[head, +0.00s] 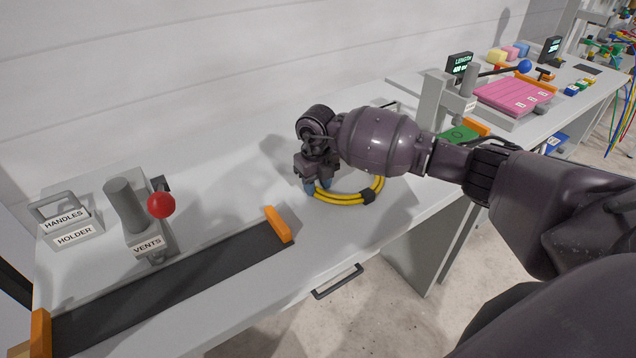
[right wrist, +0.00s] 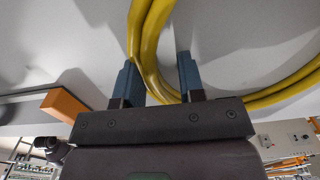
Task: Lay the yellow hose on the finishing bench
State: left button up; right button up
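The yellow hose (head: 345,198) is coiled in a loop with a dark band on it. In the head view it lies on the white bench top (head: 330,232), right of the dark strip. Part of the loop is hidden behind my right gripper and arm. My right gripper (head: 316,186) points down at the left side of the loop. In the right wrist view, my right gripper (right wrist: 160,80) has its blue fingers apart, with the hose (right wrist: 152,40) between them. The hose is close to the left finger, with a gap to the right one. My left gripper is not in view.
A dark strip (head: 180,285) with orange end blocks (head: 278,225) runs along the bench's left part. Pink panels (head: 513,95) and a LENGTH display (head: 459,64) are at right.

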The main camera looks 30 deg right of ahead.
jog(key=shift+s+a+f, duration=0.35)
jog(key=shift+a+f, duration=0.05)
jog(key=shift+f, duration=0.15)
jog(key=shift+r, duration=0.15)
jog(key=r, duration=1)
jog(key=shift+w+d+p, duration=0.3)
jog(key=shift+p, duration=0.05)
jog(key=shift+r, duration=0.8)
